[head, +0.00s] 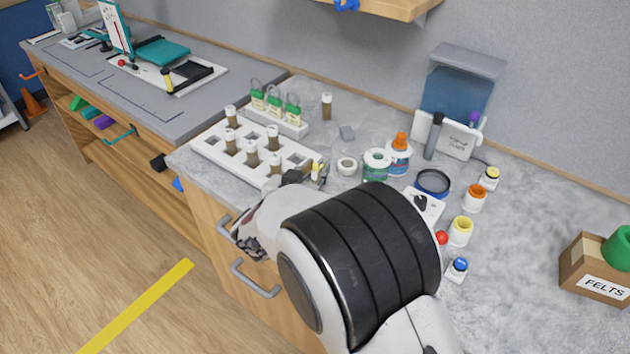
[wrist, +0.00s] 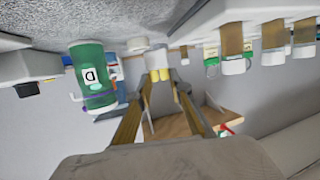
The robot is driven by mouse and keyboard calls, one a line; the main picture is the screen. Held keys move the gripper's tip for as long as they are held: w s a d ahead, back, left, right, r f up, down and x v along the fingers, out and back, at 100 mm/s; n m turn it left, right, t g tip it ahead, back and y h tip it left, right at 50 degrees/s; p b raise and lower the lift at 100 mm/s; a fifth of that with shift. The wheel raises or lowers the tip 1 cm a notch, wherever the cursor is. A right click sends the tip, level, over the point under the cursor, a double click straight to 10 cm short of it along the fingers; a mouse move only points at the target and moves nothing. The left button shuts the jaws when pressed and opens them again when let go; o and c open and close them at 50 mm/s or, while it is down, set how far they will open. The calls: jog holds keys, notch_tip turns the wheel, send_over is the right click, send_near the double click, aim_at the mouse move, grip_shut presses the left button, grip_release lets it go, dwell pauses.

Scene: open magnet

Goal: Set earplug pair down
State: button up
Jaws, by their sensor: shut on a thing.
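I cannot tell whether the plugs touch the surface beneath.
The white rack (head: 213,150) holds several brown vials with white caps. A white roll (head: 347,166), a green-labelled tub (head: 376,165) and an orange-capped bottle (head: 399,153) stand to the right. Small jars line the counter further right. A felts box (head: 581,262) stands at far right.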

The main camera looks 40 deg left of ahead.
jog(key=shift+f, duration=1.85)
jog(key=shift+f, duration=0.15)
jog(key=o, duration=0.7)
jog(key=shift+s+d+r, duration=0.1)
jog(key=shift+s+r, duration=0.15)
jog(key=shift+s, duration=0.15)
jog(key=v, duration=1.1)
jog(key=shift+r, duration=0.1)
jog(key=shift+d, duration=0.1)
